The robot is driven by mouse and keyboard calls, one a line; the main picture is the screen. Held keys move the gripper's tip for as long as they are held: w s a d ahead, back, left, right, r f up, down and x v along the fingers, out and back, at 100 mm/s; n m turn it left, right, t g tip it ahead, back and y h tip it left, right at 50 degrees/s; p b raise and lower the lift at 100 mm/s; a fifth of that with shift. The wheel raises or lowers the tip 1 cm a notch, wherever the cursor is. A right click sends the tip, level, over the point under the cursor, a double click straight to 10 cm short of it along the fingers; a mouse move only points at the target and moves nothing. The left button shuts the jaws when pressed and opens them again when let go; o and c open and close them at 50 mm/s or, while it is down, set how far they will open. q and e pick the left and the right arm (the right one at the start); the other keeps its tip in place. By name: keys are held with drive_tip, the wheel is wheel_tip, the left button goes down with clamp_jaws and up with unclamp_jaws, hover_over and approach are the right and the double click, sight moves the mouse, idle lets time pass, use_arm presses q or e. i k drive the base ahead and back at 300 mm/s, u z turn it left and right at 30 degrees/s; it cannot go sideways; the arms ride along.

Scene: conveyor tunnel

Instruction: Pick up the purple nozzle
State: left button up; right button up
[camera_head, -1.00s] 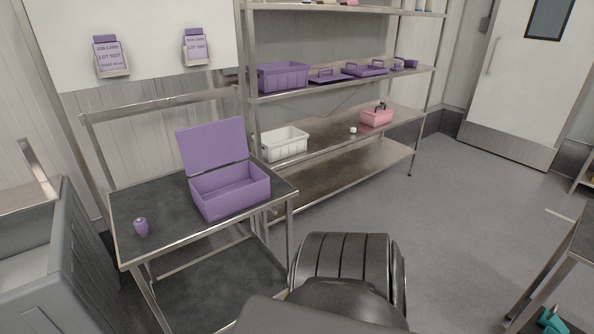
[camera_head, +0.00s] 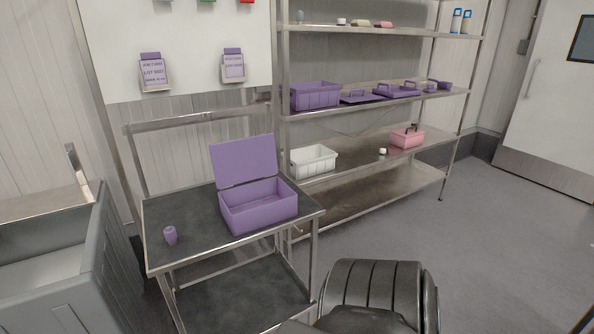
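A small purple piece that looks like the nozzle (camera_head: 170,235) stands on the left part of the dark-topped metal table (camera_head: 186,208). An open purple box (camera_head: 259,212) with its lid raised stands on the same table, to the right of the small piece and apart from it. Neither of my grippers shows in the head view. A black ribbed part at the bottom centre appears to be mine.
A metal shelf rack (camera_head: 362,217) behind the table holds a purple crate (camera_head: 315,96), a white basket (camera_head: 313,161) and a pink case (camera_head: 407,138). A grey bin (camera_head: 70,285) stands left of the table. The floor to the right (camera_head: 480,250) is clear.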

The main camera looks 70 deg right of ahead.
sight(170, 234)
drive_tip(key=k, duration=1.15)
drive_tip(key=z, duration=0.75)
drive_tip(key=i, duration=1.75)
drive_tip(key=u, duration=0.75)
